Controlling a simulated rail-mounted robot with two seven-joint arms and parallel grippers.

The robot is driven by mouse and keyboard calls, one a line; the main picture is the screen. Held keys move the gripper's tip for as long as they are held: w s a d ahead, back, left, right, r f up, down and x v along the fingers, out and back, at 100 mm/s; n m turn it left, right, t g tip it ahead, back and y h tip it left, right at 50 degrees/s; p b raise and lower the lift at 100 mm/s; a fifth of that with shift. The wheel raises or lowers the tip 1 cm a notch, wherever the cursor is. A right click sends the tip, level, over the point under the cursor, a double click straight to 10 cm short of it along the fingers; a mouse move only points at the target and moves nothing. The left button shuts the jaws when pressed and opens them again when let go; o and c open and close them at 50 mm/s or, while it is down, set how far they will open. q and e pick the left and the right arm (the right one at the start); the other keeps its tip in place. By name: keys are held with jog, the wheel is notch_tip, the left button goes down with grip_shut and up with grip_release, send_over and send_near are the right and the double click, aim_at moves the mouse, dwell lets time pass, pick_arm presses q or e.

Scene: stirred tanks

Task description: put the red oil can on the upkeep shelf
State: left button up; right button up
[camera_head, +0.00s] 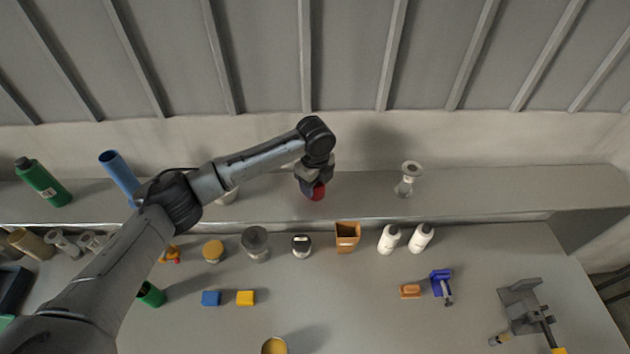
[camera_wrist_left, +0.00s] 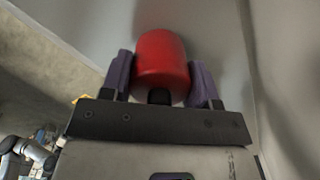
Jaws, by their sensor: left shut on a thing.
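A red oil can (camera_wrist_left: 163,68) is held between the two fingers of my left gripper (camera_wrist_left: 163,82) in the left wrist view. In the head view only a small red part of the can (camera_head: 318,191) shows under my left gripper (camera_head: 312,186). The gripper is shut on it, over or at the long grey shelf (camera_head: 465,187) along the back wall. I cannot tell whether the can touches the shelf. My right gripper is not in view.
On the shelf stand a silver-white funnel-like piece (camera_head: 407,178), a blue cylinder (camera_head: 119,175) and a green bottle (camera_head: 42,182). The lower table (camera_head: 385,315) holds white bottles (camera_head: 389,239), an orange-brown bin (camera_head: 347,237) and a grey vise (camera_head: 522,305). The shelf's right stretch is clear.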

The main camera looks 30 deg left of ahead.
pick_arm(q)
jog(key=o, duration=0.5)
jog(key=shift+f, duration=0.15)
jog(key=o, duration=0.5)
notch_tip(320, 180, up, 11)
jog(key=b, duration=0.3)
jog(key=shift+r, duration=0.65)
